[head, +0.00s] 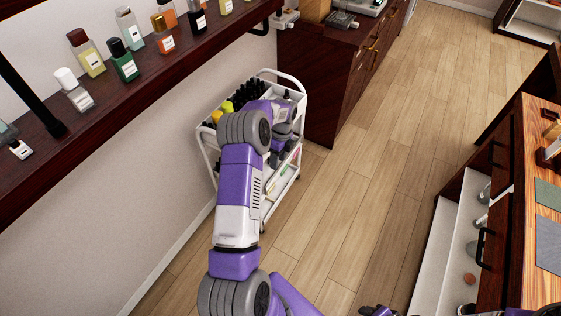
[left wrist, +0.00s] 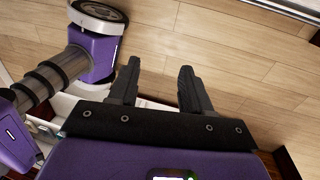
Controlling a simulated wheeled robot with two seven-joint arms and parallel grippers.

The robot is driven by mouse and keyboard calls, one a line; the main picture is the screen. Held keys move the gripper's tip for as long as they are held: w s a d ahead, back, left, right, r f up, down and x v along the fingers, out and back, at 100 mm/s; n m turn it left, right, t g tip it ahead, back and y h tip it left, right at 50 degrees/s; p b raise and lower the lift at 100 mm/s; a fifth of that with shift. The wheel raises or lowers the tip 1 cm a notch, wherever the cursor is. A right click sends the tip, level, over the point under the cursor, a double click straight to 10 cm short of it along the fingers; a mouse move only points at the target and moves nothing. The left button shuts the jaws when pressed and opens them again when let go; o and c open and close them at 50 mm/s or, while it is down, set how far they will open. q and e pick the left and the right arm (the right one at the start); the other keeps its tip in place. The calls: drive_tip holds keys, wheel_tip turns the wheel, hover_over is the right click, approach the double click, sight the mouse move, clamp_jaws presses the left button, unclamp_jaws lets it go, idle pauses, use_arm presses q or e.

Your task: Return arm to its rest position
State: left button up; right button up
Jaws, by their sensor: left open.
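My left arm (head: 238,190), purple and white with grey joints, rises from the bottom of the head view and reaches over a white trolley (head: 300,102). Its far end is bent down at the trolley's right side, where the gripper is mostly hidden by the arm's own links and hard to make out. In the left wrist view my left gripper (left wrist: 158,70) has its two dark fingers well apart. Nothing is between them, and wooden floor shows beyond the tips.
The trolley holds black and yellow-capped bottles (head: 226,107). A shelf (head: 130,95) with several small bottles runs along the left wall. A dark wooden cabinet (head: 318,85) stands behind the trolley. A desk with open shelves (head: 450,235) is at the right. The wooden floor (head: 375,170) between is clear.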

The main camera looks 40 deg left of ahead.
use_arm(q)
drive_tip(key=shift+w+d, duration=0.2)
drive_tip(key=shift+d, duration=0.45)
drive_tip(key=s+d+f+n+t+h, duration=0.15)
drive_tip(key=d+f+n, duration=0.35)
drive_tip(key=d, duration=0.6)
drive_tip(key=s+d+f+n+h, duration=0.1)
drive_tip(key=s+d+f+n, duration=0.2)
drive_tip(key=d+f, duration=0.55)
drive_tip(key=s+d+r+n+t+h, duration=0.1)
drive_tip(key=s+d+n, duration=0.9)
drive_tip(key=s+d, duration=0.4)
drive_tip(key=shift+s+d+r, duration=0.35)
drive_tip(key=shift+d, duration=0.4)
drive_tip(key=shift+c, duration=0.4)
